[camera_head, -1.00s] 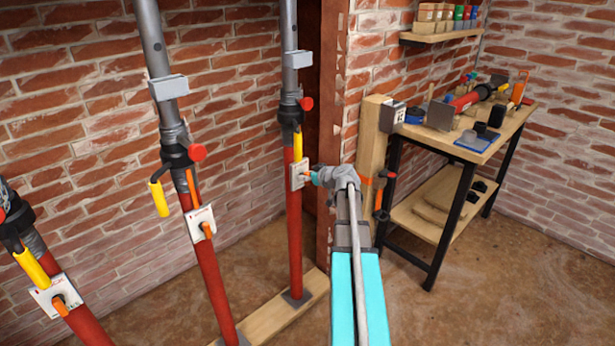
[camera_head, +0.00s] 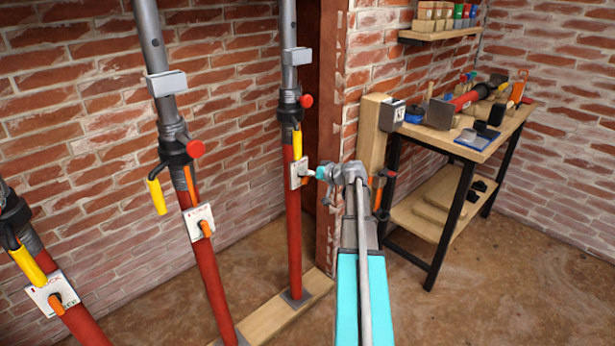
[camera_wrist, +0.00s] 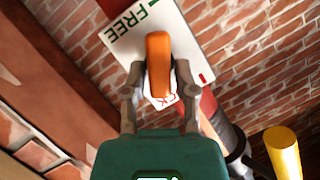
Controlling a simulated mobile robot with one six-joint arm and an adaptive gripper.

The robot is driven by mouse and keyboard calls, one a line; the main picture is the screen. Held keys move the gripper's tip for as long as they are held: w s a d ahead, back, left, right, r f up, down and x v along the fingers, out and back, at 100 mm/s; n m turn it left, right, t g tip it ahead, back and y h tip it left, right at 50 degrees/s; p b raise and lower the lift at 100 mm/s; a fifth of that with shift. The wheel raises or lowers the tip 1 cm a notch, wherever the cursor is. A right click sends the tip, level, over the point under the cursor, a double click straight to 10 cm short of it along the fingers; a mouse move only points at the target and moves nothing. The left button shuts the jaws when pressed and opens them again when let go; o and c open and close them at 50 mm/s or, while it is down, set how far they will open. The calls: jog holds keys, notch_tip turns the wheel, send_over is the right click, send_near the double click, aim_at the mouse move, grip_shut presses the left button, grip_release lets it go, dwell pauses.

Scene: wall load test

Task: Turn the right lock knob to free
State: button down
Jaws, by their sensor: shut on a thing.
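The right lock plate (camera_head: 298,174) is white and sits on the right red post (camera_head: 294,235). My gripper (camera_head: 319,172) reaches it from the right side. In the wrist view the lock plate (camera_wrist: 190,30) shows tilted, with green FREE lettering at its upper left and red lettering, partly hidden, at its lower edge. The orange right lock knob (camera_wrist: 158,62) stands lengthwise, upright in the picture, between the fingers of my gripper (camera_wrist: 158,80), one finger on each side. The gripper is shut on it. In the head view the knob is hidden by the gripper.
The middle post (camera_head: 208,270) and left post (camera_head: 85,325) carry similar plates with orange knobs. A yellow handle (camera_head: 297,143) hangs just above the right plate. A brick wall edge stands close behind my gripper. A cluttered workbench (camera_head: 478,150) is at the right.

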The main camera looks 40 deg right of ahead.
jog(key=m+y+b, duration=0.1)
jog(key=m+b, duration=0.1)
jog(key=m, duration=0.1)
jog(key=f+m+t+y+b, duration=0.1)
jog(key=shift+d+m+y, duration=0.25)
jog(key=shift+m+y, duration=0.05)
jog(key=shift+m, duration=0.1)
jog(key=m+y+b, duration=0.1)
jog(key=m+b, duration=0.1)
jog(key=shift+f+m+t+b, duration=0.15)
jog(key=shift+m+t+b, duration=0.55)
jog(key=shift+m+b, duration=0.25)
jog(key=shift+m, duration=0.25)
jog(key=c, duration=0.6)
grip_release()
jog(key=shift+o, duration=0.2)
jog(key=shift+d, duration=0.1)
jog(key=v, duration=1.2)
